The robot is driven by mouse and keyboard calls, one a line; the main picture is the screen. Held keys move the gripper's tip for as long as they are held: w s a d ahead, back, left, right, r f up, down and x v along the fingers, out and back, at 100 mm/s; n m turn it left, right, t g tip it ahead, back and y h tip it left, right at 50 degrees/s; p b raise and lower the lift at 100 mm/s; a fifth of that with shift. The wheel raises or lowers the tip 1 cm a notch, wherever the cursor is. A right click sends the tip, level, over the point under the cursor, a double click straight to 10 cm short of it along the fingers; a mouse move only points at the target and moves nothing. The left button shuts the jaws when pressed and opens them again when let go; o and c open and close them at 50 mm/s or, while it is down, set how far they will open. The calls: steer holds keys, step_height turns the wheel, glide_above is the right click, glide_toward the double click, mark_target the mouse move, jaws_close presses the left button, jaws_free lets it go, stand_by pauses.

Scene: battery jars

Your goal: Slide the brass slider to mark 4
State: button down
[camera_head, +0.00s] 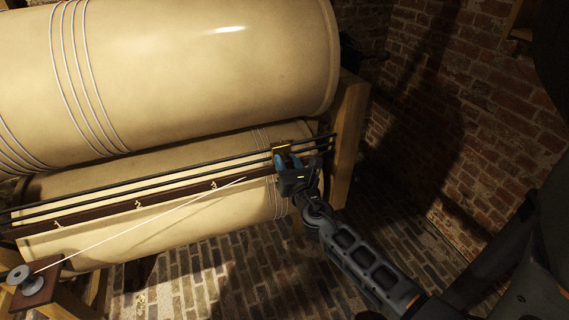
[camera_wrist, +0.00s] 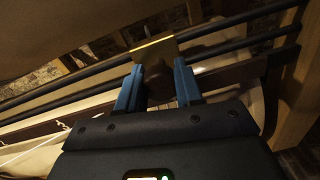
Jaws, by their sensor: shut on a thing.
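The brass slider (camera_head: 283,147) sits on dark rails (camera_head: 150,181) in front of the cream cylinders, near the right end of the rails. In the wrist view the slider's brass plate (camera_wrist: 154,50) stands just beyond my fingertips, with a dark round knob (camera_wrist: 157,82) on its near side. My gripper (camera_head: 287,163) has its blue fingers on both sides of this knob and is shut on it. Pale marks (camera_head: 137,205) stand along the brown strip below the rails. Their numbers are too small to read, and my gripper hides part of the strip.
A large cream cylinder (camera_head: 190,60) wound with wire lies above a second one (camera_head: 190,225). A wooden post (camera_head: 348,135) stands just right of the slider. A pale cord (camera_head: 140,225) runs from a grey spool (camera_head: 19,274) at lower left towards the strip near my gripper.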

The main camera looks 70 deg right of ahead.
steer(key=shift+s+d, duration=0.25)
steer(key=shift+s, duration=0.1)
steer(key=c, duration=1.1)
jaws_free()
steer(key=o, duration=0.3)
steer(key=shift+w, duration=0.1)
steer(key=shift+o, duration=0.2)
steer(key=b+v, duration=0.1)
steer(key=v, duration=0.6)
steer(key=shift+a, duration=0.35)
